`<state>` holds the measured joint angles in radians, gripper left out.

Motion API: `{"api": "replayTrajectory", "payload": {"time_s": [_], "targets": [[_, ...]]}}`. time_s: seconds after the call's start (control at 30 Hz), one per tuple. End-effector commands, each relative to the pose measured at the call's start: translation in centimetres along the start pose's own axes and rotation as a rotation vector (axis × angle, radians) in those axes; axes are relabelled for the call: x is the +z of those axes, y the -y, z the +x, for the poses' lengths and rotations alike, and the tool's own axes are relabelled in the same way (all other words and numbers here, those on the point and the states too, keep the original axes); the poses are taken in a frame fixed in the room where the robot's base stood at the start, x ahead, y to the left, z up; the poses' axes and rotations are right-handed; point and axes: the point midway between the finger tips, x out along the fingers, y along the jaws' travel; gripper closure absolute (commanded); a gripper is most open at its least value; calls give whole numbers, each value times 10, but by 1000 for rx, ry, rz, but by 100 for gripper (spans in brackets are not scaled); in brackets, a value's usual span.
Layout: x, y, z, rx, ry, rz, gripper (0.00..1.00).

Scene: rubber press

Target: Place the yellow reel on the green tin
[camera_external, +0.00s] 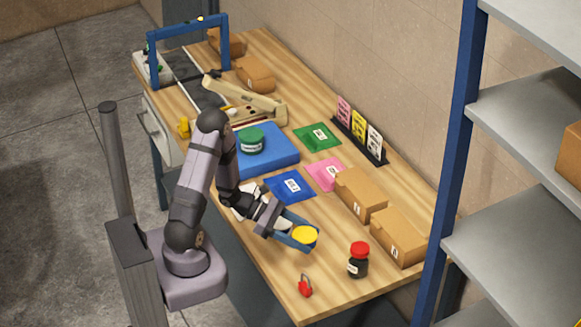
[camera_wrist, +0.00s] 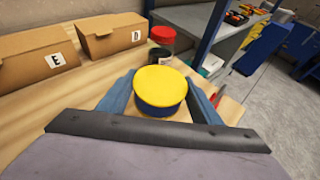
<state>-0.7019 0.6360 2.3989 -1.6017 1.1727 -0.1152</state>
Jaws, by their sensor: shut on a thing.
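The yellow reel (camera_external: 305,234) has a flat yellow top, and in the wrist view the yellow reel (camera_wrist: 160,86) shows a dark blue side below it. My gripper (camera_external: 299,233) is shut on the reel near the front right part of the table, and in the wrist view its blue fingers (camera_wrist: 160,95) stand on either side of it. I cannot tell whether the reel touches the table. The green tin (camera_external: 251,140) stands upright on a blue block (camera_external: 276,150) at the table's middle, behind my arm. The tin is not in the wrist view.
A black jar with a red lid (camera_external: 359,258) and a red padlock (camera_external: 305,285) stand near the reel. Cardboard boxes (camera_external: 398,236) line the wall side. Blue (camera_external: 290,187), pink (camera_external: 326,174) and green (camera_external: 317,136) sheets lie flat. A card rack (camera_external: 360,138) stands behind them.

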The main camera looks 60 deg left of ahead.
Motion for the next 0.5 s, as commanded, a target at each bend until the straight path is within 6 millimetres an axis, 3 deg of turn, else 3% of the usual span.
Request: {"api": "replayTrajectory", "payload": {"time_s": [0.2, 0.5], "targets": [[16, 0, -6, 0, 1, 2, 68], [20, 0, -8, 0, 0, -1, 68]]}}
